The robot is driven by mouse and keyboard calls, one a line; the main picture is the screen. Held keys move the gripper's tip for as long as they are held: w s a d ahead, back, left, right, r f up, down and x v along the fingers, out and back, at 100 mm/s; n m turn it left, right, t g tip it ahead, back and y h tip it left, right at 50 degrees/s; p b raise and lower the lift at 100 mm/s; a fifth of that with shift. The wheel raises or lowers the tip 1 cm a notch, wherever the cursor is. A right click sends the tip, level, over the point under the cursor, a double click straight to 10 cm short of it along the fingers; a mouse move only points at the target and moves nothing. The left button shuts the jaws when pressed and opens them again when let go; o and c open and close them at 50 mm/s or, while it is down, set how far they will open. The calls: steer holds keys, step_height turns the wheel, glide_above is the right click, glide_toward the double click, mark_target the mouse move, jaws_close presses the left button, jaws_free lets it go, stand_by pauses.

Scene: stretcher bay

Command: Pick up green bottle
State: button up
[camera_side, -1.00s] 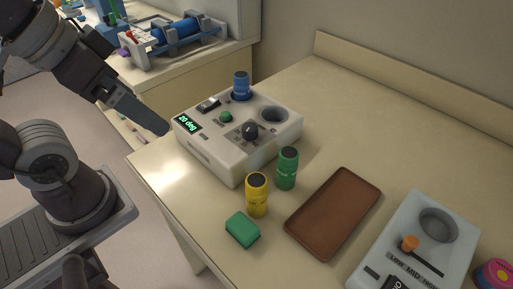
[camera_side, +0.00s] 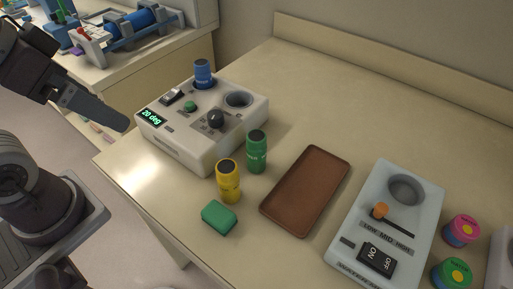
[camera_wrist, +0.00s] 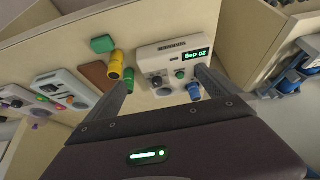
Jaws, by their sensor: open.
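The green bottle (camera_side: 256,152) stands upright on the counter with a dark cap, between the white device and the brown tray. A yellow bottle (camera_side: 228,181) stands just in front of it, to its left. In the wrist view the green bottle (camera_wrist: 128,78) shows partly beyond the yellow bottle (camera_wrist: 116,66), near one finger. My gripper (camera_wrist: 165,78) is open and empty. In the side view its finger (camera_side: 98,108) is at the left, in the air beyond the counter's edge and well away from the green bottle.
A white device (camera_side: 172,139) with a "20 deg" display holds a blue bottle (camera_side: 203,72). A green block (camera_side: 219,217) lies before the yellow bottle. A brown tray (camera_side: 306,190) and a grey device (camera_side: 350,222) lie right. The back of the counter (camera_side: 390,110) is clear.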

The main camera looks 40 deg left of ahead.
stand_by(0.3)
steer(key=c, duration=0.8)
steer(key=shift+c, duration=0.2)
